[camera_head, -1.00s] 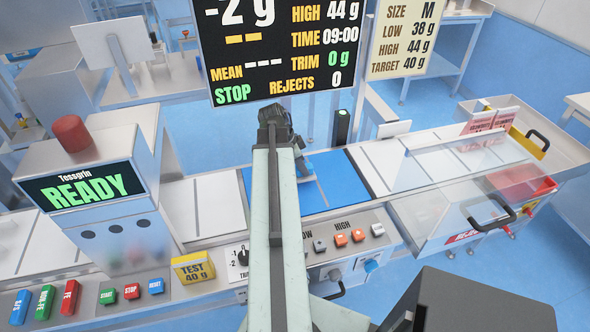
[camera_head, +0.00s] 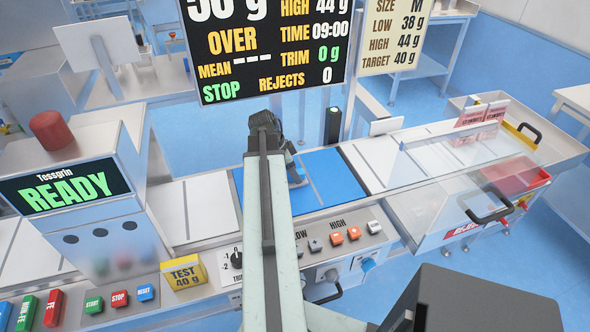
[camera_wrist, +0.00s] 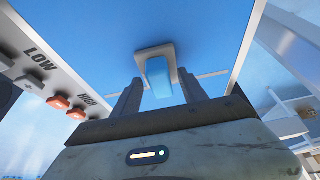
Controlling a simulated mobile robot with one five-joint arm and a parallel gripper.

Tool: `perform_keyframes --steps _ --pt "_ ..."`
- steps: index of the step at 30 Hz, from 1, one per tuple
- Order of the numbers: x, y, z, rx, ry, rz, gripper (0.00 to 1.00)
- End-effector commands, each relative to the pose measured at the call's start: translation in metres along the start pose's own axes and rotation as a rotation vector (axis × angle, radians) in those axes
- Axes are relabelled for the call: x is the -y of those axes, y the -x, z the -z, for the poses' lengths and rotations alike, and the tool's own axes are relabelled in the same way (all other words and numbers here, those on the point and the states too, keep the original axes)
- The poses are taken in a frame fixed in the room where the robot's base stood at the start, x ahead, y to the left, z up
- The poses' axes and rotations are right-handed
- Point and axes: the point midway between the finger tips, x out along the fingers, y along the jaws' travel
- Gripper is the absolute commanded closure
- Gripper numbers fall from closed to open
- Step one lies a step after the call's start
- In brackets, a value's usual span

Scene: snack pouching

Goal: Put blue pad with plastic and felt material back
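The blue pad (camera_wrist: 159,80) shows in the wrist view as a light blue upright grip on a grey-beige base. Its base appears to lie on the blue weighing plate (camera_head: 333,178). In the head view, part of the pad (camera_head: 294,172) shows just right of my arm's end; the rest is hidden behind the arm. My gripper (camera_wrist: 160,88) has a finger on each side of the pad's grip, with narrow gaps seeming to show between them. It looks open. In the head view, the fingers are hidden by my arm.
The display (camera_head: 265,45) above the plate reads OVER and STOP; its weight figure is partly cut off. Buttons (camera_head: 337,239) line the front edge. A clear cover (camera_head: 465,175) stands right, and the READY machine (camera_head: 75,190) stands left. A yellow test block (camera_head: 185,271) sits near the front.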

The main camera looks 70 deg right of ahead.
Motion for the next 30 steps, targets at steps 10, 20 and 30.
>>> perform_keyframes --steps 10,20,30 --pt "0.0 0.041 0.005 0.0 0.0 0.0 0.5" --pt "0.0 0.115 0.006 0.001 0.0 -0.001 0.5" --pt "0.0 0.122 0.002 0.001 0.057 -0.001 0.2"
